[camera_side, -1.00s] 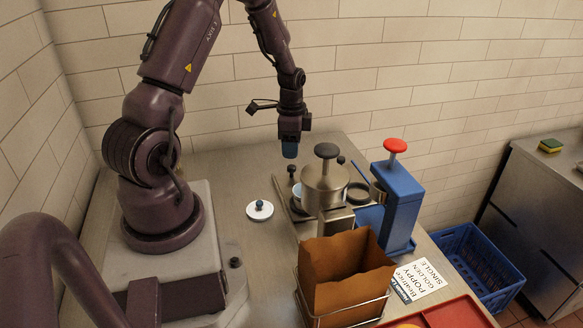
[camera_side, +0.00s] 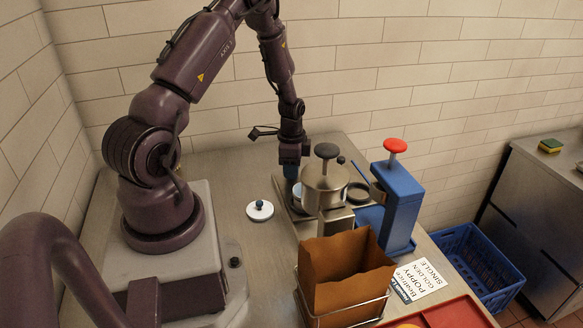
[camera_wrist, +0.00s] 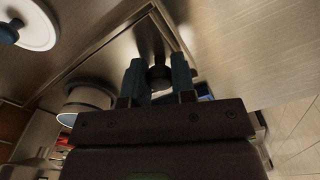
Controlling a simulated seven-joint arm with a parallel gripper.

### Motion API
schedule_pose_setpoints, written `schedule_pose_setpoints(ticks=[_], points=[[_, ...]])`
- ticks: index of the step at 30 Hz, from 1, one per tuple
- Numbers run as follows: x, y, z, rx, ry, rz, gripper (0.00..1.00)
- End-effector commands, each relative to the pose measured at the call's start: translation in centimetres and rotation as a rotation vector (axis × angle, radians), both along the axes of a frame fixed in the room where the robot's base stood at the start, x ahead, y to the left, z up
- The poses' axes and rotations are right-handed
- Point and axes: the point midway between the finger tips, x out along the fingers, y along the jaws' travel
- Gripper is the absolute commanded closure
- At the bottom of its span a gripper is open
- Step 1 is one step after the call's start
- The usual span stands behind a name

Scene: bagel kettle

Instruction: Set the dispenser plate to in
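In the side view a steel kettle-like dispenser (camera_side: 325,185) with a black top knob stands on the counter, right of my gripper (camera_side: 291,175). My gripper points down at the dispenser's left side, low over the steel tray. In the wrist view a small dark knob (camera_wrist: 160,76) sits between the two blue fingers of my gripper (camera_wrist: 158,72). The fingers stand apart around the knob; a small gap shows on its left side, and contact on the right is unclear. In the side view this knob is hidden behind the gripper. The dispenser plate itself I cannot make out clearly.
A white lid with a blue knob (camera_side: 260,210) lies left of the tray. A blue press with a red top (camera_side: 400,200) stands right of the dispenser. A brown paper bag in a wire rack (camera_side: 345,275) stands in front. A white label card (camera_side: 418,279) lies beside it.

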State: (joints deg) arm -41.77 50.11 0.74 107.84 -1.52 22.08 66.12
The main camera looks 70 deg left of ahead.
Motion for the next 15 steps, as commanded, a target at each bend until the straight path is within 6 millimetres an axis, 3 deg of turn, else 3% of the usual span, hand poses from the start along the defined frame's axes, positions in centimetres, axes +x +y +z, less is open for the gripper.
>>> schedule_pose_setpoints(ticks=[7,15], points=[[0.1,-0.9,0.1,0.0,0.0,-0.005,1.0],[0.1,-7.7,0.1,-0.001,0.001,-0.011,1.0]])
